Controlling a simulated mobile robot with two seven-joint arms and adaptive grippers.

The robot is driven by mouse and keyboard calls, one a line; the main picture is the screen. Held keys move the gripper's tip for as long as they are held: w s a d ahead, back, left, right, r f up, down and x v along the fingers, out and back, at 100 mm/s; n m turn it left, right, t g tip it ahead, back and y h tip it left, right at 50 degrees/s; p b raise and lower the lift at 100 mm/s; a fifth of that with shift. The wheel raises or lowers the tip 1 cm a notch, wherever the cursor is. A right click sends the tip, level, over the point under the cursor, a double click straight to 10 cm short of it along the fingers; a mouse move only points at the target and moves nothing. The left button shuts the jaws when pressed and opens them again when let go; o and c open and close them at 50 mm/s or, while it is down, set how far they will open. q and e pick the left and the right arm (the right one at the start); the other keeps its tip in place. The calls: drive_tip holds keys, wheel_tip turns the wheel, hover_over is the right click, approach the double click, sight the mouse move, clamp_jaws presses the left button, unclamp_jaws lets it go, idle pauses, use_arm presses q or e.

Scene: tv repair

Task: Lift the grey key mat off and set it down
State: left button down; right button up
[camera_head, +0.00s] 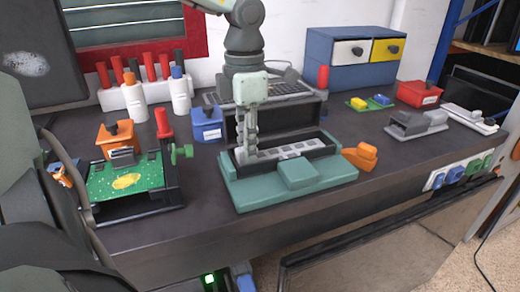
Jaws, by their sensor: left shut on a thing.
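The grey key mat (292,151) is a light strip with a row of darker keys. It lies in or just above a long black open shell (322,140), which sits on a teal fixture (240,195); I cannot tell whether the mat is clear of the shell. My left gripper (245,155) points down from above and is shut on the mat's left end. The fingertips partly hide that end. My right gripper is not in view.
Left of the fixture, a green circuit board (105,184) sits in a black holder with a red handle. An orange clip-like block (361,155) stands close right of the fixture. A grey device (416,124) lies farther right. Bare dark bench top (385,165) shows at the right front.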

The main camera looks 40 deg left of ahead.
use_arm(q)
drive_tip(key=shift+r, duration=0.45)
wheel_tip(320, 180, up, 17)
drive_tip(key=p, duration=0.1)
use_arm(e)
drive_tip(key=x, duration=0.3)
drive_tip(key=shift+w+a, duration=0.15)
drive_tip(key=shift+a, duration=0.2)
